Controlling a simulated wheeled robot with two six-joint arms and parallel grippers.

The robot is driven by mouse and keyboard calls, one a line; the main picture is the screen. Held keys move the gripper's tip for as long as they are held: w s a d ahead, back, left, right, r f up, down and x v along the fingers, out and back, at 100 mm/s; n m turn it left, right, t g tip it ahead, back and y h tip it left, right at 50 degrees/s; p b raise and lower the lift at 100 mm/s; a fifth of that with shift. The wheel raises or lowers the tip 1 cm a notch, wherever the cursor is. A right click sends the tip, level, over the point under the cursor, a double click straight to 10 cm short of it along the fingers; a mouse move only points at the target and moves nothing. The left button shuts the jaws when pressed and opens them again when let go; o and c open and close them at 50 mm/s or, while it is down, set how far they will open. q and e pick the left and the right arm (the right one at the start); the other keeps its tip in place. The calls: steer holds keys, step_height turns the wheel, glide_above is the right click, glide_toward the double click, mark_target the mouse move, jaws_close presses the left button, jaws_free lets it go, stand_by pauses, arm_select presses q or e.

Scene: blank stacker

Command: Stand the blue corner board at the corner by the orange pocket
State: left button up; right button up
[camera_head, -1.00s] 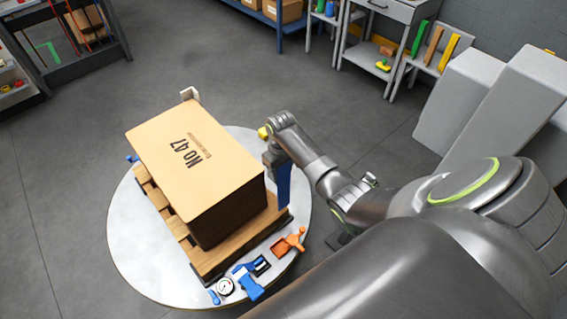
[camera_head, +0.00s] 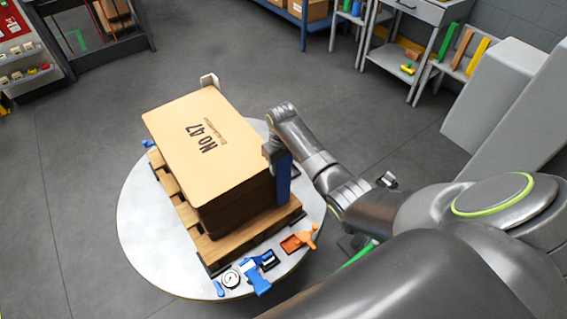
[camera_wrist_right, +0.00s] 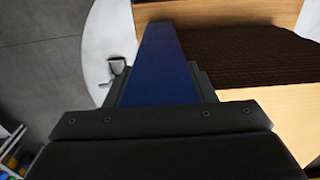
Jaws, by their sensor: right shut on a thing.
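My right gripper (camera_head: 273,152) is shut on the blue corner board (camera_head: 284,180), which hangs upright by the near right corner of the carton stack (camera_head: 215,150). The head view does not clearly show whether the board touches the cartons. In the right wrist view the blue board (camera_wrist_right: 160,70) runs out from between the jaws, with the brown carton side (camera_wrist_right: 250,60) to its right. The orange pocket (camera_head: 291,243) lies on the round table's near right part, below the board in the picture. My left gripper is not in view.
The cartons stand on a wooden pallet (camera_head: 240,238) on a pale round table (camera_head: 150,245). An orange tool (camera_head: 309,236), a blue tool (camera_head: 257,279) and a round gauge (camera_head: 231,279) lie along the near rim. A pale corner piece (camera_head: 210,81) stands at the far corner.

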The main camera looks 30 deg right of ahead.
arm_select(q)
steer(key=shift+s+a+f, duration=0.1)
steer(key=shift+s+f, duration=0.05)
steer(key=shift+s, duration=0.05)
arm_select(e)
steer(key=shift+s+a+f, duration=0.15)
steer(key=shift+s+f, duration=0.35)
steer(key=shift+f, duration=0.3)
stand_by(0.4)
steer(key=shift+w+f, duration=0.2)
steer(key=shift+w, duration=0.1)
steer(key=shift+c, duration=0.5)
steer(key=o, duration=0.7)
steer(key=shift+w, duration=0.15)
steer(key=o, duration=0.5)
steer(key=shift+c, duration=0.2)
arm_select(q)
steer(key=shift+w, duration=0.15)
